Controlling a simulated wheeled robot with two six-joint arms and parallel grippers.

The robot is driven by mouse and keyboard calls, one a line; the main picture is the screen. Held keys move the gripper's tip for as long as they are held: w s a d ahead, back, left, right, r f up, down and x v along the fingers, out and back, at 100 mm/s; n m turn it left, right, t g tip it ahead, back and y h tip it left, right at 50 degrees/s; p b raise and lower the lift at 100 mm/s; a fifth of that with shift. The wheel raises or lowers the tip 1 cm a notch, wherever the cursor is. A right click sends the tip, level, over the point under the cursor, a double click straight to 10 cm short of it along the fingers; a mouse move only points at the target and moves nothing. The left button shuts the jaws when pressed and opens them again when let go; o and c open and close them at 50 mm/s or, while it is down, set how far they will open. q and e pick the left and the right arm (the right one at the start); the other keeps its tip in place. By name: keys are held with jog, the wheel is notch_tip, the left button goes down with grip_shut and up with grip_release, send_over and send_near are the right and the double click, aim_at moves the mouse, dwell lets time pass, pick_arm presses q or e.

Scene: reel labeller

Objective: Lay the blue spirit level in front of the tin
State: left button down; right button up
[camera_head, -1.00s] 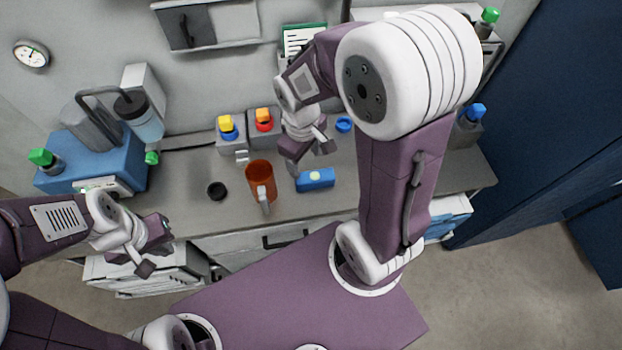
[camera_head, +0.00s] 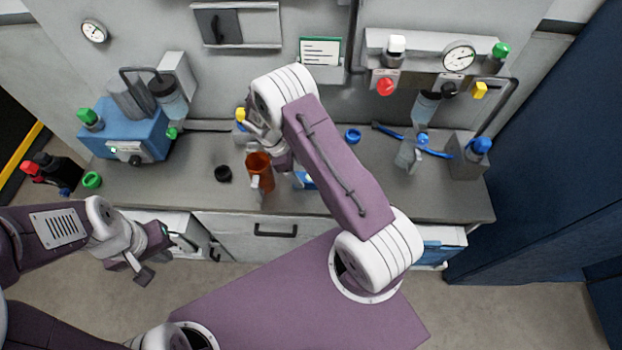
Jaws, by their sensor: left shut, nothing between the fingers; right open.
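The blue spirit level (camera_head: 303,180) lies on the grey worktop, just right of the orange-brown mug (camera_head: 260,172). My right arm hides much of it. I cannot make out a tin for certain. My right gripper (camera_head: 254,126) is open, above the back of the worktop behind the mug, partly hidden by its own arm. It is apart from the level. My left gripper (camera_head: 147,262) is shut and empty, low at the left in front of the worktop.
A small black round piece (camera_head: 223,173) lies left of the mug. A blue machine (camera_head: 145,138) stands at the left of the worktop (camera_head: 400,200). A blue ring (camera_head: 353,135), blue valve and hose (camera_head: 423,147) are at the back right. The right front of the worktop is clear.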

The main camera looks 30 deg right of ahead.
jog(key=shift+s+d+f, duration=0.2)
jog(key=shift+d+f, duration=0.05)
jog(key=p+x, duration=0.2)
jog(key=x, duration=0.2)
jog(key=shift+d+f, duration=0.2)
jog(key=shift+f, duration=0.15)
jog(key=shift+a, duration=0.1)
grip_shut()
jog(key=shift+r, duration=0.2)
